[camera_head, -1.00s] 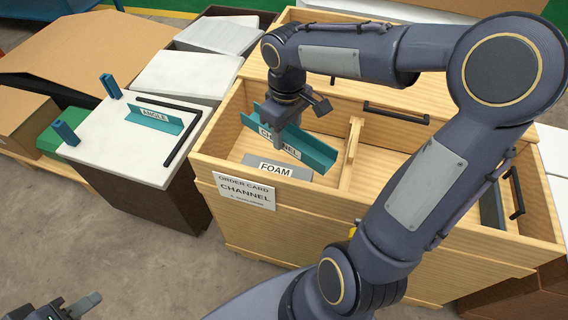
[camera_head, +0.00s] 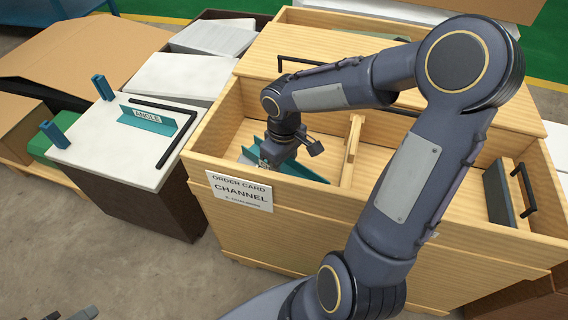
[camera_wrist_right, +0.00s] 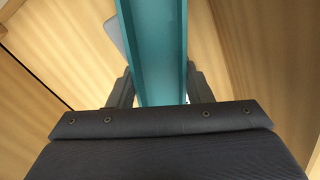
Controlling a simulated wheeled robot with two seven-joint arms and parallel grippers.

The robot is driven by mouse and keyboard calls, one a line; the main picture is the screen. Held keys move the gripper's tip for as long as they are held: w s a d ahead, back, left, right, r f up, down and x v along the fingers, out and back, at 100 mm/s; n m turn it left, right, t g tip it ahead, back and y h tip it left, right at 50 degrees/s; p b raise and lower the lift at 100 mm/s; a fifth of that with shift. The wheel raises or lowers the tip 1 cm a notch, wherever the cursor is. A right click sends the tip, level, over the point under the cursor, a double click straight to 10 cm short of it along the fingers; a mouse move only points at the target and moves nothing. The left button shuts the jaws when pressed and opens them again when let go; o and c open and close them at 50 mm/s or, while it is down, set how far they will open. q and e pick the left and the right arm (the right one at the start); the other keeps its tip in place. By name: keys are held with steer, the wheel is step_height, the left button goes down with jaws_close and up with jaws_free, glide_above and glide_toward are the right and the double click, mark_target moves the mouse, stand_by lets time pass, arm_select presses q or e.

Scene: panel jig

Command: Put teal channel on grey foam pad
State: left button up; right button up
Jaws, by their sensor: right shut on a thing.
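My right gripper (camera_head: 272,158) is down inside the left compartment of the wooden crate, shut on the teal channel (camera_head: 302,172). In the right wrist view the channel (camera_wrist_right: 160,50) runs lengthwise between the two fingers (camera_wrist_right: 160,90). A piece of the grey foam pad (camera_wrist_right: 116,36) shows beside the channel's left edge there. Only a bit of my left gripper (camera_head: 80,314) shows at the bottom left edge.
The wooden crate (camera_head: 310,227) has a divider (camera_head: 351,150) right of the channel and an order card (camera_head: 240,193) reading CHANNEL on its front. A teal angle piece (camera_head: 148,121) lies on a white-topped box to the left. A dark panel with a handle (camera_head: 500,193) stands in the right compartment.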

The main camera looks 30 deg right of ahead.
steer(key=shift+f, duration=0.15)
steer(key=o, duration=1.2)
